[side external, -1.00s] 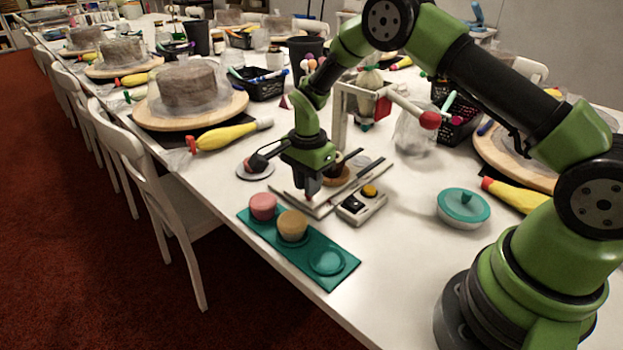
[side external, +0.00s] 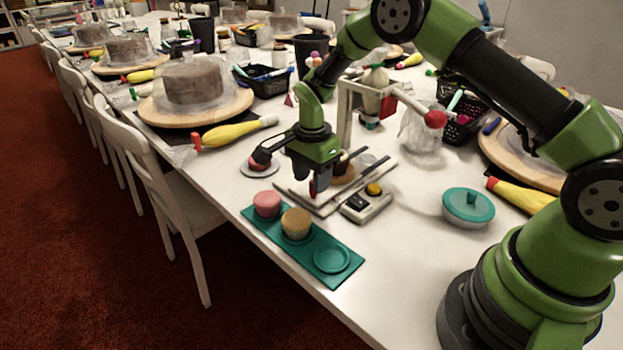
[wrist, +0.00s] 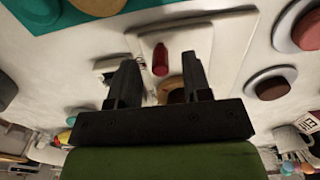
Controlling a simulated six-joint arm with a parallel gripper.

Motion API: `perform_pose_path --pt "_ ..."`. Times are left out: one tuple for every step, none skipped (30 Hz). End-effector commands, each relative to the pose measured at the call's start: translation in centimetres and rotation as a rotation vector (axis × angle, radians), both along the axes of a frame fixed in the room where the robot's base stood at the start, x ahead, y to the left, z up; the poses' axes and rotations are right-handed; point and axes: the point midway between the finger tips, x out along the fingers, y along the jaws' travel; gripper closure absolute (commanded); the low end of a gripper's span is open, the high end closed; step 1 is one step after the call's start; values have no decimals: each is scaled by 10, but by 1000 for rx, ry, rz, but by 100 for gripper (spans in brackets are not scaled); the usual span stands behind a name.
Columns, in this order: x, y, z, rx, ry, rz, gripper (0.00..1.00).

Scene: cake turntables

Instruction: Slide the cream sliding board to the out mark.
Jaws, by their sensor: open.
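The cream sliding board (side external: 327,207) lies flat in a low frame on the table, below the white press stand (side external: 345,115). It also shows as a pale plate in the wrist view (wrist: 200,42). A red upright peg (wrist: 160,60) stands on it. My gripper (side external: 311,187) is low over the board's near left part. In the wrist view my gripper (wrist: 159,68) is open, with one finger on each side of the peg and gaps visible between. A brown round piece (side external: 342,174) is under the press, partly hidden. I cannot make out the out mark.
A teal tray (side external: 318,245) with a pink cake (side external: 267,204) and a yellow cake (side external: 296,222) lies in front. A button box (side external: 367,203) sits close on the right. A small plate (side external: 259,171) is on the left. A teal lidded dish (side external: 467,206) stands farther right.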

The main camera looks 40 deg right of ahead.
Motion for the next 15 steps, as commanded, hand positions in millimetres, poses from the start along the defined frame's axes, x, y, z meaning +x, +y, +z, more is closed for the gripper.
perform_pose_path --pt "0 0 6 0 -3 0 55" --pt "0 0 9 0 -3 0 55" --pt "0 0 14 0 -3 0 55" --pt "0 0 17 0 -4 0 55" --pt "0 0 20 0 -3 0 55" --pt "0 0 24 0 -3 0 55" --pt "1 0 28 0 -4 0 55" --pt "0 0 31 0 -3 0 55" --pt "0 0 35 0 -3 0 55" --pt "0 0 38 -1 -4 0 55" --pt "0 0 41 0 -3 0 55" --pt "0 0 45 0 -3 0 55" --pt "0 0 48 0 -3 0 55" --pt "0 0 51 0 -3 0 55" --pt "0 0 54 0 -2 0 55"
